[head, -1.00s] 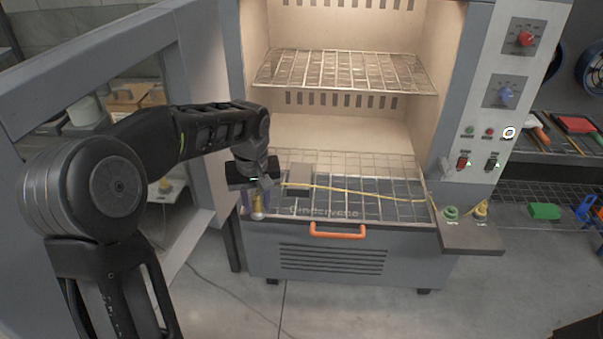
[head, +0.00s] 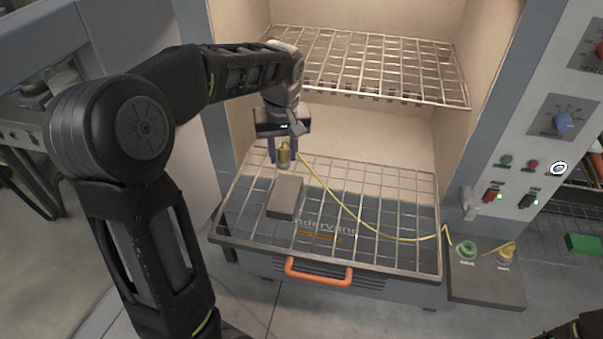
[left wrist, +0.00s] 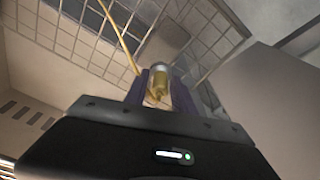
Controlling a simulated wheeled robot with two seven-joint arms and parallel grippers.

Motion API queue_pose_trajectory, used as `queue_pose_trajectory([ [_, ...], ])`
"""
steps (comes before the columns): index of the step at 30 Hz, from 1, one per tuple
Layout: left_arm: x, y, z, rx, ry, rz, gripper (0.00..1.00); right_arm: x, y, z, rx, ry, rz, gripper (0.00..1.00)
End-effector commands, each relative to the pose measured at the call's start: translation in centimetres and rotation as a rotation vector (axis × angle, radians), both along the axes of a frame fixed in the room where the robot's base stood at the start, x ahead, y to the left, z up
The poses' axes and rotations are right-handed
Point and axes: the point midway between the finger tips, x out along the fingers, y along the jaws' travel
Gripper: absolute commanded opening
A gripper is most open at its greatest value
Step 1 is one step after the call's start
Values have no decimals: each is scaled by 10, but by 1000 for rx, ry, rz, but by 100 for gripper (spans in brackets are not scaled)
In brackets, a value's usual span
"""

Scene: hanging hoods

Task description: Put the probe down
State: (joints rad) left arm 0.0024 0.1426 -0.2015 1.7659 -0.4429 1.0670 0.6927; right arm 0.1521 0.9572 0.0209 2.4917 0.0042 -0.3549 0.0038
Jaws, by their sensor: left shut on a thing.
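The probe (head: 284,153) is a small brass-yellow cylinder with a paler tip. My left gripper (head: 283,156) is shut on it, with a finger on each side, and holds it pointing down over the back left of the lower wire rack (head: 400,190). It sits just behind a grey block (head: 285,196) on that rack. I cannot tell whether the probe's tip touches anything. The probe also shows in the left wrist view (left wrist: 158,82) between the fingers. A yellow cable (head: 345,207) runs from it across the rack to the right-hand ledge. My right gripper is out of view.
An upper wire rack (head: 370,60) hangs above, inside the open oven chamber. An orange handle (head: 318,272) is at the front below the lower rack. A ledge (head: 485,287) with green and yellow sockets stands at the right. The lower rack's middle and right hold only the cable.

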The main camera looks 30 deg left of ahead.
Motion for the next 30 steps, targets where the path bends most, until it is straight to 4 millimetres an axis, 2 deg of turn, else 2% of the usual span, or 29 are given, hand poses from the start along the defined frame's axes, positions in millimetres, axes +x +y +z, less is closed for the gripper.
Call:
queue_pose_trajectory([
  [13, 0, 0, -3, 0, 1, 0, 0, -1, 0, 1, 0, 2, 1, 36],
  [24, -1, 0, -58, 0, 3, -1, 0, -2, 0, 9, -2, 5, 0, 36],
  [30, 0, 0, -63, 1, -1, 0, 0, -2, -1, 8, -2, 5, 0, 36],
])
